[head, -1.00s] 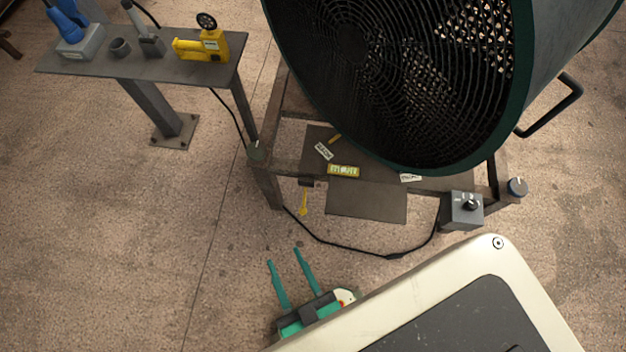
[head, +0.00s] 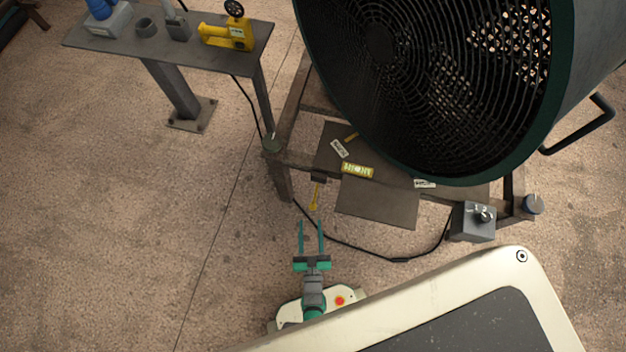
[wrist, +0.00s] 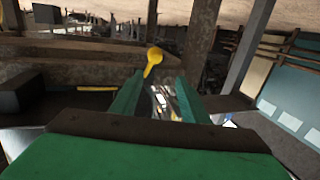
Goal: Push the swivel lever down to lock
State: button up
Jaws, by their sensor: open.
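A small yellow lever (head: 315,195) hangs from a dark mount on the front of the fan's frame, its free end pointing down in the head view. It also shows in the wrist view, where its rounded yellow end (wrist: 154,54) stands just beyond my fingertips, between them in the picture. My gripper (head: 311,226) has two teal fingers, apart and empty, just below the lever in the head view. Its fingers also show in the wrist view (wrist: 160,88). I cannot tell whether they touch the lever. The lever's pivot is hard to make out.
A large drum fan (head: 430,90) stands on a dark metal frame (head: 285,180). A grey switch box (head: 473,222) sits at the frame's right, with a black cable (head: 370,252) along the floor. A side table (head: 165,52) holds tools at upper left. Open floor lies left of my gripper.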

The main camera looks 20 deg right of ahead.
aim_at(313, 203)
jog(key=x, duration=0.4)
jog(key=f+x, duration=0.1)
jog(key=x, duration=0.3)
jog(key=d+f+x, duration=0.1)
jog(key=x, duration=0.4)
jog(key=shift+s+d, duration=0.15)
grip_shut()
